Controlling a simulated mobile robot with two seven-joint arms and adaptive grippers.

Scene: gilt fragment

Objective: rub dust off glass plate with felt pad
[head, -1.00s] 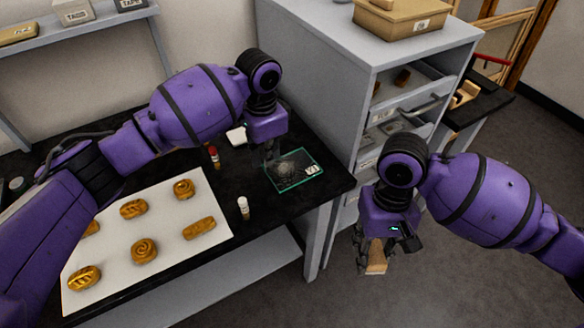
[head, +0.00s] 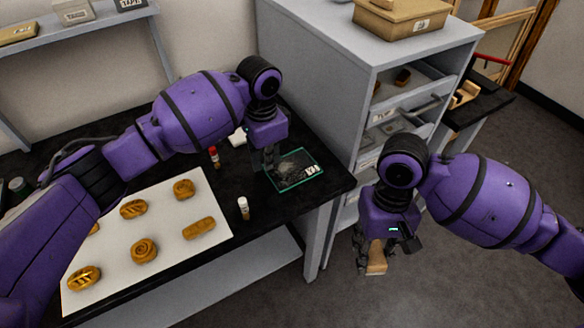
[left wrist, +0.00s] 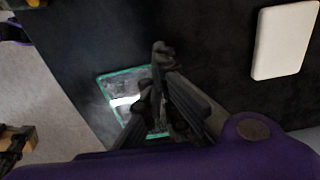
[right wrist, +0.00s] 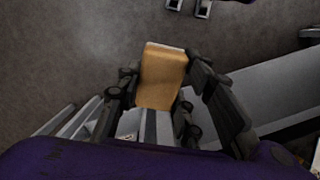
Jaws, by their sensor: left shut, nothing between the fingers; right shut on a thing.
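The glass plate (head: 299,181) lies flat on the black bench top, with teal edges, a pale dusty patch and a small label at its right corner. It also shows in the left wrist view (left wrist: 112,78), partly hidden by the fingers. My left gripper (head: 270,166) is shut and empty, pointing down at the plate's left side; I cannot tell whether it touches. My right gripper (head: 374,262) is shut on a tan block (right wrist: 162,78) with a pale end, held out past the bench over the floor. I cannot tell whether this block is the felt pad.
A white flat pad (left wrist: 285,42) lies on the bench behind my left gripper. A red-capped vial (head: 214,157) and a white-capped vial (head: 243,208) stand left of the plate. A white sheet (head: 165,235) holds several gilt pieces. A grey cabinet (head: 330,90) borders the bench.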

